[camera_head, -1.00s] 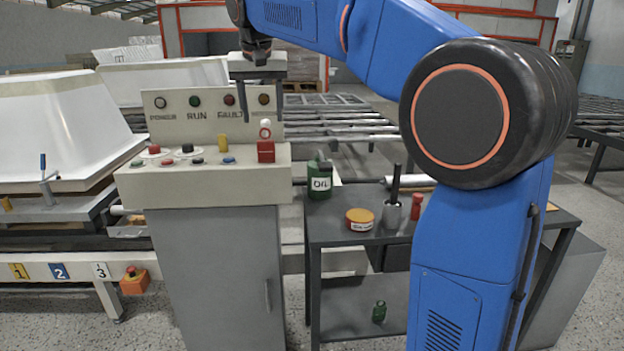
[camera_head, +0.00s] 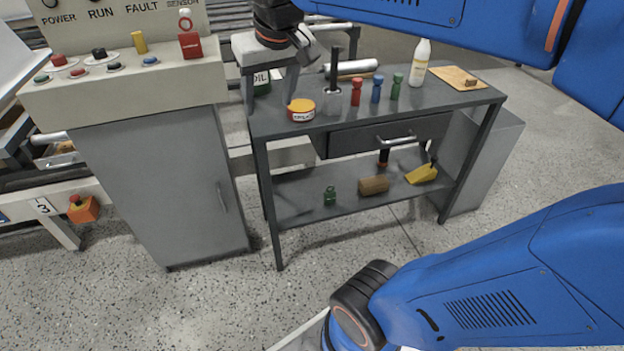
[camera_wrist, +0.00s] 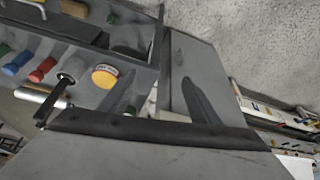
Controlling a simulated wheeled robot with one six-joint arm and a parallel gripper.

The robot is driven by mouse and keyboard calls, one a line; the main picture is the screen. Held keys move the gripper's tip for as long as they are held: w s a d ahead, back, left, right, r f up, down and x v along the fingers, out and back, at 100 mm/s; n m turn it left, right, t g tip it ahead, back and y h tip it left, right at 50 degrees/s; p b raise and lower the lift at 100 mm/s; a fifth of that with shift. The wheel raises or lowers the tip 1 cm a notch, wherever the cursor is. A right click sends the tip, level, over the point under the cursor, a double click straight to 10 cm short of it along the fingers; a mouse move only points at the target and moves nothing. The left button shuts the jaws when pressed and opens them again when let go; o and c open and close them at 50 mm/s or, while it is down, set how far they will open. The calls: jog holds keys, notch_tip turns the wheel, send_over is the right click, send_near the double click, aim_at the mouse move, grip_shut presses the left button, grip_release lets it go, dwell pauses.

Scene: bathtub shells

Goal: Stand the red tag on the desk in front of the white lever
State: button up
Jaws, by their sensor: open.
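The red tag (camera_head: 191,46) stands upright on the right part of the sloping control desk (camera_head: 125,92), with a red ring at its top. A small white tip (camera_head: 185,12) shows just above the ring. It may be the white lever, with the rest hidden behind the tag; I cannot tell the gap between them. My gripper (camera_head: 268,108) is open and empty, right of the desk and tag, by the left end of the grey workbench. Its two fingers also show apart in the wrist view (camera_wrist: 157,78). The tag is not clear in the wrist view.
A yellow switch (camera_head: 139,42) and several buttons sit left of the tag. The bench (camera_head: 345,118) holds a red-yellow tin (camera_head: 301,110), a green oil can (camera_head: 262,84) partly behind my gripper, coloured bottles and a white bottle (camera_head: 420,63). Floor is clear in front.

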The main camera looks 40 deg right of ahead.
jog(key=s+d+f+n, duration=0.1)
jog(key=s+f, duration=1.2)
jog(key=f, duration=0.2)
jog(key=shift+s, duration=0.25)
jog(key=shift+d, duration=0.1)
